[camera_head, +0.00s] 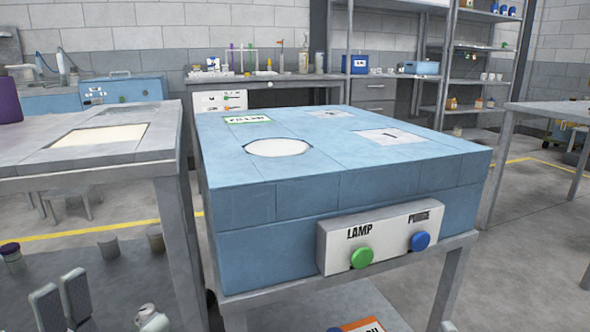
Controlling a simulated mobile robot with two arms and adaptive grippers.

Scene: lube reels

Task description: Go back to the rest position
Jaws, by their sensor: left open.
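My left gripper (60,287) is low at the left edge of the head view. Its two dark finger pads point up and stand apart, with nothing seen between them. It is in front of the grey table on the left and well away from the blue bench (350,190). The rest of the left arm is mostly out of the picture. My right gripper does not show clearly anywhere in this view.
The bench carries a panel (380,238) with a green LAMP button (362,257) and a blue button (420,241). A grey table (165,155) stands at left, another (560,110) at right. Several small cups are on the floor at left. Shelves (475,46) stand behind.

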